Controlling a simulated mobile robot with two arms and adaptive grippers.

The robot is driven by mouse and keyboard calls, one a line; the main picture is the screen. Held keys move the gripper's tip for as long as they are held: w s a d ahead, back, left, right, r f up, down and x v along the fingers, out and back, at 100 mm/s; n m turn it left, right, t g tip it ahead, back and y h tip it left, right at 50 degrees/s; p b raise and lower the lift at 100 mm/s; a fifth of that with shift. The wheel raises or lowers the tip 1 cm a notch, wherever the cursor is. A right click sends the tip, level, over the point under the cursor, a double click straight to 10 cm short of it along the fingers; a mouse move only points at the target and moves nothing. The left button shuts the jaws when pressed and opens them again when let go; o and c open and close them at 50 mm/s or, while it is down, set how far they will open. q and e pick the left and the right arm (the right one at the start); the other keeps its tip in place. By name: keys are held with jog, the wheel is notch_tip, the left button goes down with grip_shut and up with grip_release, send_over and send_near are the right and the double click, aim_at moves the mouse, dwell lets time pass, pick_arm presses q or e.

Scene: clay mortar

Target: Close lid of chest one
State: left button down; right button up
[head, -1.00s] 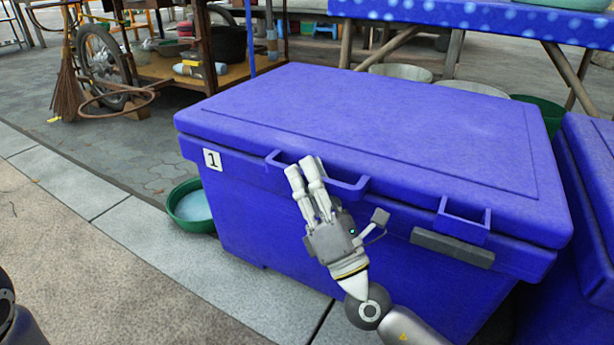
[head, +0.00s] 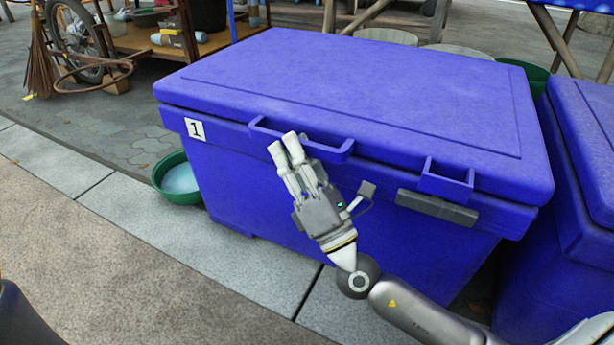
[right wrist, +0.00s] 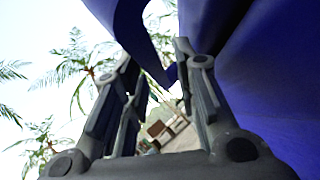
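The blue chest marked 1 (head: 260,190) stands on the paving in the middle of the head view. Its lid (head: 350,85) lies flat over the body, with no clear gap along the front. Two blue loop handles show at the front, one left of centre (head: 335,155) and one to the right (head: 447,187). My right gripper (head: 283,143) is in front of the chest, its fingertips just below the left loop handle; contact cannot be told. My left gripper is not seen.
A second blue chest (head: 575,220) stands close on the right. A green basin (head: 178,180) sits by the chest's left side. A wooden cart (head: 150,42) and a broom (head: 40,65) are at the back left. The paving at front left is clear.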

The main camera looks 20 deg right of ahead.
jog(key=v, duration=1.1)
jog(key=shift+f, duration=0.25)
jog(key=shift+s, duration=0.1)
